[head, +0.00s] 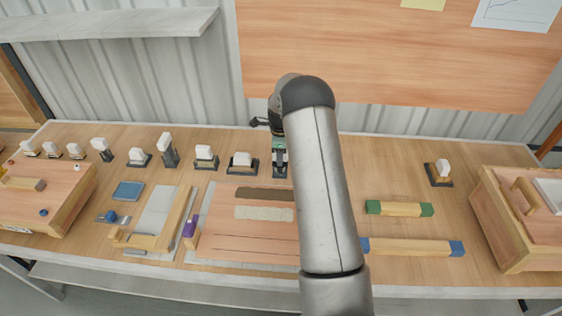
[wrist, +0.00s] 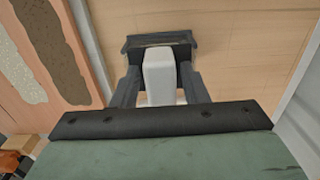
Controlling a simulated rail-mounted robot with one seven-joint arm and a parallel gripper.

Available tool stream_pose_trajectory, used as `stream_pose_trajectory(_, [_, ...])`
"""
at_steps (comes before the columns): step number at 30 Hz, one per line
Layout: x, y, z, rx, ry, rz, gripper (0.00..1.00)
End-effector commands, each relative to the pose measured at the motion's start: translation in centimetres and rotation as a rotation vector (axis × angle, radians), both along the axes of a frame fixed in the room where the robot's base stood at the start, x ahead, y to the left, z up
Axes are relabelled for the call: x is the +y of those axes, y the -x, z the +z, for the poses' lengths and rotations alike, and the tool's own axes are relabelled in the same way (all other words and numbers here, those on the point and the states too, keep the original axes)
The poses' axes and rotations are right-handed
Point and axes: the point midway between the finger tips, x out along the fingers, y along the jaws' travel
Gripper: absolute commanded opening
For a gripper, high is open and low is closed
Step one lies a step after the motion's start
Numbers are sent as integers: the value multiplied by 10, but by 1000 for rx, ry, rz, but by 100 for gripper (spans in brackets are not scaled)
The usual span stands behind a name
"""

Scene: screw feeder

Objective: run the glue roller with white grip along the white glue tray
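My gripper (wrist: 160,75) points down at the back of the bench, seen in part beside my arm in the head view (head: 279,150). Its fingers stand on both sides of a white grip (wrist: 159,75) on a dark-based tool (wrist: 158,42). The fingers lie very close to the grip; I cannot tell whether they press on it. The tool stands at or just above the bench top. A pale speckled strip (head: 264,213) lies on the mid-bench board, beside a brown strip (head: 265,194). Both strips show at the left of the wrist view.
Several white-topped tools (head: 206,158) stand along the back edge. A wooden box with a white tray (head: 548,192) is at the right. Two wooden bars (head: 400,209) (head: 410,247) lie right of my arm. Parts and a wooden angle (head: 168,228) occupy the left.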

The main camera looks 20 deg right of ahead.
Motion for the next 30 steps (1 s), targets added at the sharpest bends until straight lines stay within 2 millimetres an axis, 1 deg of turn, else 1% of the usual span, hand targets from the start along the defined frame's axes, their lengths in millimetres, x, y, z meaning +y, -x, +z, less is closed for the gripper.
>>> stream_pose_trajectory(1, [0, 2, -6, 6, -1, 0, 18])
stream_pose_trajectory(3, [0, 2, -7, 6, -1, 0, 0])
stream_pose_trajectory(9, [0, 3, -7, 8, -1, 0, 0])
stream_pose_trajectory(13, [0, 3, -2, 9, -2, 0, 0])
stream_pose_trajectory(30, [0, 1, 43, 2, 0, 0, 0])
